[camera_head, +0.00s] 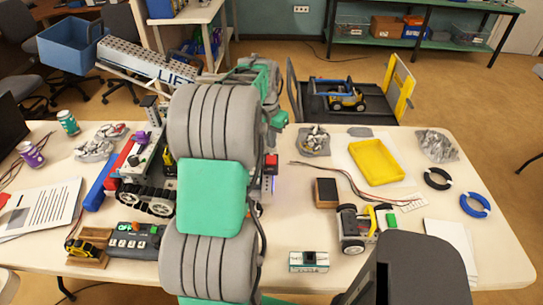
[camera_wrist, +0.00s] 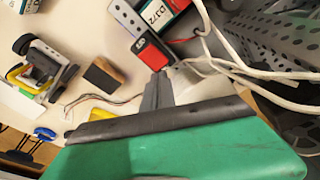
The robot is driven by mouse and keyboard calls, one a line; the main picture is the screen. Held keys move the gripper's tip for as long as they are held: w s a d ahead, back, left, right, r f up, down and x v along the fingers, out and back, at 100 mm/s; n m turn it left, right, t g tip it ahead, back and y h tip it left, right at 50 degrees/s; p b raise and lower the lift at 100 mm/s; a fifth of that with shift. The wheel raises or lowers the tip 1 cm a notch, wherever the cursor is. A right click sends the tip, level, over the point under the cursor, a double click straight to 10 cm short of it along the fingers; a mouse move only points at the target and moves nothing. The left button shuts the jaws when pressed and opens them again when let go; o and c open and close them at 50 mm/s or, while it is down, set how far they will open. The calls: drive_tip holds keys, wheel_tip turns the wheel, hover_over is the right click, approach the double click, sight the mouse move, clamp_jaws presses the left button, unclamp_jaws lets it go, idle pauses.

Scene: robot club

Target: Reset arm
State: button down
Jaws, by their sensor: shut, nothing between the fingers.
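My arm (camera_head: 210,175), with grey ribbed joints and green covers, rises through the middle of the head view in front of the table. In the wrist view my gripper (camera_wrist: 156,92) shows as dark fingers close together beyond a green body, with nothing between them. It points at the tabletop near a red-and-black battery (camera_wrist: 150,55) and white cables (camera_wrist: 240,68); I cannot tell whether it touches anything. In the head view the fingertips are hidden behind the arm. A robot with tracks (camera_head: 145,190) stands partly behind the arm on its left.
The table (camera_head: 300,225) is crowded. A small wheeled robot (camera_head: 357,228), a dark block (camera_head: 326,191), a yellow tray (camera_head: 376,161) and a blue ring (camera_head: 475,205) lie right of my arm. A multimeter-like box (camera_head: 132,240) is at front left. A dark cart (camera_head: 335,95) stands behind.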

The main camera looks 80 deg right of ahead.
wheel_tip(320, 180, up, 3)
drive_tip(key=shift+f+p, duration=0.2)
drive_tip(key=shift+p, duration=0.45)
drive_tip(key=w+a+r+n+t, duration=0.1)
drive_tip(key=w+a+r+n, duration=0.15)
drive_tip(key=w+a, duration=0.55)
drive_tip(key=w+a+r+n, duration=0.1)
drive_tip(key=w+a+n, duration=0.3)
drive_tip(key=w+a, duration=0.4)
drive_tip(key=w+a+r+n+t, duration=0.15)
drive_tip(key=w+a+n, duration=0.25)
drive_tip(key=w+a, duration=0.4)
drive_tip(key=s+a+f+n+t+y, duration=0.1)
drive_tip(key=a+n, duration=1)
drive_tip(key=a, duration=1.8)
drive_tip(key=shift+s+a+t+y, duration=0.15)
drive_tip(key=shift+a+t+y, duration=0.2)
drive_tip(key=shift+y, duration=0.05)
